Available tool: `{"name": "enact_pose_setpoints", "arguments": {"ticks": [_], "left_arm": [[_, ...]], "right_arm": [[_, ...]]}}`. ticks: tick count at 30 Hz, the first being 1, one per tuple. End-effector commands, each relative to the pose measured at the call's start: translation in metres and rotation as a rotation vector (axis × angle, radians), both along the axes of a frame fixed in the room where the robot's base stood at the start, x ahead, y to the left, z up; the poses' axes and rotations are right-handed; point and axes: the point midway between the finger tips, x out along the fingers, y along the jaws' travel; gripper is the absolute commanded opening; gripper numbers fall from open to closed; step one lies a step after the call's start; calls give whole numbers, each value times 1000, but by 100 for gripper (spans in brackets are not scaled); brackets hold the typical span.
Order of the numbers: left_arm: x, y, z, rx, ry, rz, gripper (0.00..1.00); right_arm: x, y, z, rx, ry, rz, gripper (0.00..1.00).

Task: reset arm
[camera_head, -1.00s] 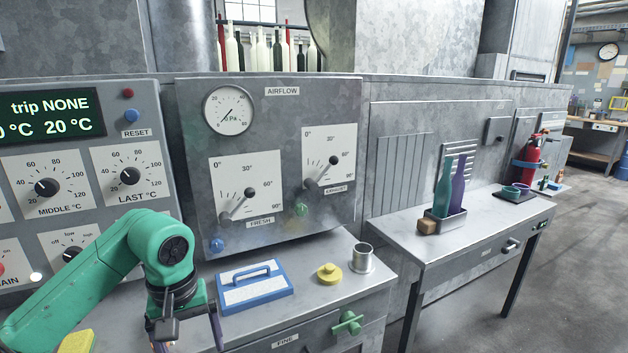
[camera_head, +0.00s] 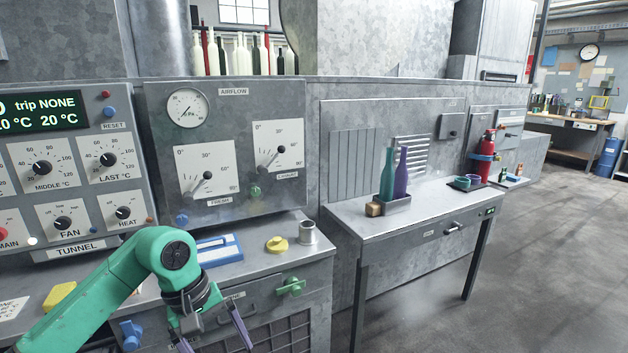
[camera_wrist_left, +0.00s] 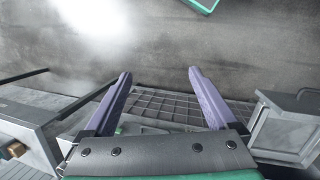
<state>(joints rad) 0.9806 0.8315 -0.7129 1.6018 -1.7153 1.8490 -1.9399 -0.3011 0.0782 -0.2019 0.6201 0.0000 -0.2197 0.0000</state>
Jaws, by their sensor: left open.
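My left arm, green, comes in from the lower left of the head view. Its left gripper (camera_head: 212,345) points down in front of the workbench, its purple fingers partly cut off by the lower frame edge. In the left wrist view the two purple fingers (camera_wrist_left: 163,95) stand wide apart with nothing between them, above the floor and a dark grille. My right gripper is not in either view.
The control panel (camera_head: 75,165) and airflow panel (camera_head: 225,150) stand behind the bench. Floor at right is clear.

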Motion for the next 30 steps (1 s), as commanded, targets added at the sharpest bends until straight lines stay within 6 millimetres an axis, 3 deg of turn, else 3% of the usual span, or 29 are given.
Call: {"name": "enact_pose_setpoints", "arguments": {"ticks": [5,8,12,14,16,18,20,21,23,24,26,30], "left_arm": [[10,-52,-10,-299,137,222,92],[25,-85,-12,-540,296,453,92],[68,-107,-19,-908,658,930,92],[96,-99,-37,-1077,893,1229,92],[125,-72,-77,-1242,1182,1593,92],[138,-38,-129,-1356,1435,1926,92],[136,-10,-178,-1425,1624,2181,92],[128,7,-211,1354,-1609,-2174,92],[111,31,-259,1180,-1477,-2019,92],[94,46,-291,1077,-1388,-1924,92],[64,64,-335,939,-1258,-1782,92],[-27,95,-426,680,-958,-1476,92]], "right_arm": [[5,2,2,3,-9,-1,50],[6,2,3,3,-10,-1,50],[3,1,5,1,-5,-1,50],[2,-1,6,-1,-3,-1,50],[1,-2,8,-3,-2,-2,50],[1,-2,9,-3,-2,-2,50],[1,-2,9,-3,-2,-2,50],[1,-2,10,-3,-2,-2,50],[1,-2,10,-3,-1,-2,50],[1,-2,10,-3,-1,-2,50],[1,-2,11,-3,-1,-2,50],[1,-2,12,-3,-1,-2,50]]}}
